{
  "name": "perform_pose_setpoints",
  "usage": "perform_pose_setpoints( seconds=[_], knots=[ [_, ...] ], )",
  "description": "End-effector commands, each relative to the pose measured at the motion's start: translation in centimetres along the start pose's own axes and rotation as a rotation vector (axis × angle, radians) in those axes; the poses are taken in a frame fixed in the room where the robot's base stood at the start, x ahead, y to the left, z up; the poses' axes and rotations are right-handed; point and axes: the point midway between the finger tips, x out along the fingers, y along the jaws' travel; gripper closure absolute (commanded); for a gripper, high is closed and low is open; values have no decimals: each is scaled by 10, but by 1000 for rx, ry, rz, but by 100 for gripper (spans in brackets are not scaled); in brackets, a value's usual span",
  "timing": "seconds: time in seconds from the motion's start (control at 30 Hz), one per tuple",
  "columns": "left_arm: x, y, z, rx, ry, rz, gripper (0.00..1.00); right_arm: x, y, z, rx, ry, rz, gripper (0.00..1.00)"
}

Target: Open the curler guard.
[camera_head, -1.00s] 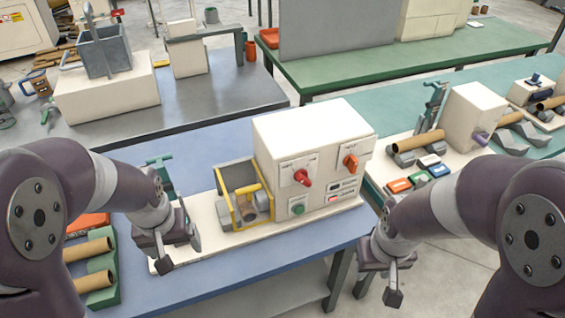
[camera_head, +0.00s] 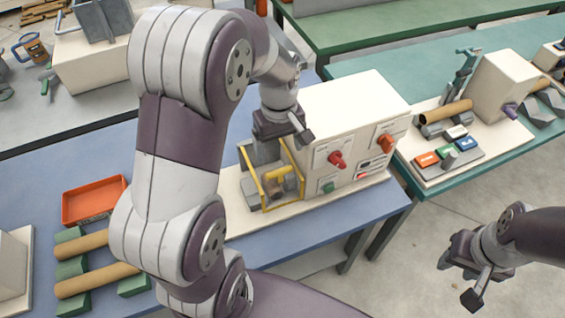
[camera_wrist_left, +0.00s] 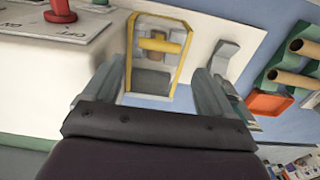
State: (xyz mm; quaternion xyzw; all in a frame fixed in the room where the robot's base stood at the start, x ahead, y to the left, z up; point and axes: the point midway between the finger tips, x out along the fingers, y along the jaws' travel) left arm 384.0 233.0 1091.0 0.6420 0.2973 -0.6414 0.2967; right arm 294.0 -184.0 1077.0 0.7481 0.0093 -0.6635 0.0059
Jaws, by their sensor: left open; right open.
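The curler guard is a yellow frame (camera_head: 257,189) on the left side of the cream machine box (camera_head: 355,105). It stands around a small grey mechanism with a tan cylinder (camera_head: 277,175) and looks closed over it. My left gripper (camera_head: 283,138) is open and empty, just above and behind the guard, close to the box's left side. In the left wrist view the yellow frame (camera_wrist_left: 184,62) shows ahead, between the two spread fingers (camera_wrist_left: 160,88); I see no contact. My right gripper (camera_head: 463,278) is open and empty, over the floor at the right.
The box front has a red knob (camera_head: 337,159), an orange-red knob (camera_head: 385,142) and a green button (camera_head: 328,187). An orange tray (camera_head: 92,216) and cardboard tubes (camera_head: 97,281) on green holders lie at the left. My left arm hides part of the blue table.

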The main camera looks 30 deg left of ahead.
Motion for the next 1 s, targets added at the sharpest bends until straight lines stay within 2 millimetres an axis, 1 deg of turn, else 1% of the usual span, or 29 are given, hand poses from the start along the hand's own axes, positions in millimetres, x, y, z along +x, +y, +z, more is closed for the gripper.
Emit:
perform_pose_setpoints(
  seconds=[0.03,0.1,0.2,0.3,0.43,0.67,0.7,0.77,0.8,0.9,1.0],
  knots=[
    [12,-1,1,1,-5,-4,15,-3,0,0,0,0,0,57],
    [30,-1,1,1,-4,-4,15,-5,0,-1,0,0,0,57],
    [53,-1,1,2,-3,-3,15,-7,0,-1,0,0,0,57],
    [69,0,0,2,-2,-2,15,-8,0,-1,0,0,0,57],
    [79,0,0,2,0,0,15,-9,0,-1,0,0,0,57],
    [81,0,0,3,1,1,15,-8,0,-1,0,0,0,57],
    [81,0,0,3,1,1,18,-8,0,-1,0,0,0,57],
    [81,0,0,3,1,1,38,-8,0,-1,0,0,0,57],
    [81,0,0,3,1,1,51,-8,0,-1,0,0,0,57],
    [81,0,0,3,1,1,80,-8,0,-1,0,0,0,57],
    [80,0,0,3,1,1,81,-9,0,-1,0,0,0,57]
  ],
)
